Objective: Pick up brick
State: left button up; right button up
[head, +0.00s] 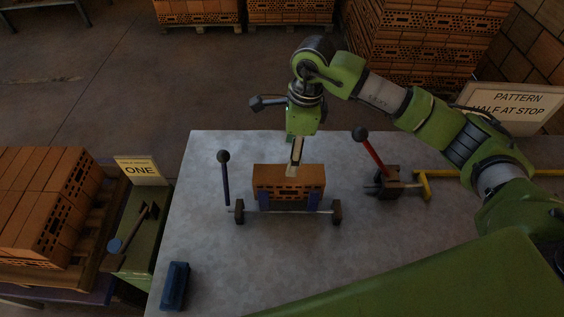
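An orange-brown brick (275,183) with perforated front sits on the grey metal table, in or behind a low fixture (285,211) with blue supports and a dark block at each end. My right gripper (292,170) comes down from above, with its fingertips at the top of the brick, a little right of its middle. I see the fingers nearly edge-on, so I cannot tell whether they are open or shut on the brick. My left gripper is not in view.
A lever with a dark knob (224,178) stands left of the brick. A red lever (372,150) on a block stands to the right, near a yellow bar (424,183). A blue object (175,286) lies at the table's front left. Brick stacks (45,205) stand left and behind.

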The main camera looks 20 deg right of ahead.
aim_at(286, 182)
jog(key=shift+f, duration=0.45)
jog(key=f, duration=0.2)
jog(key=f+p, duration=0.1)
jog(key=f, duration=0.1)
jog(key=a+f+p, duration=0.1)
jog(key=f, duration=0.1)
jog(key=shift+s+f, duration=0.1)
jog(key=shift+f, duration=0.75)
notch_tip(286, 182, down, 4)
jog(key=shift+s+a+f+p, duration=0.15)
jog(key=shift+f+p, duration=0.05)
jog(key=shift+p, duration=1.05)
jog(key=shift+f, duration=0.25)
jog(key=c, duration=1.7)
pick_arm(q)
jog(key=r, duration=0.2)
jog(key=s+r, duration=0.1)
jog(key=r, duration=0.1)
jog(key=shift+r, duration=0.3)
pick_arm(e)
jog(key=shift+w+r, duration=0.1)
jog(key=shift+w, duration=0.1)
grip_shut()
jog(key=shift+r, duration=0.1)
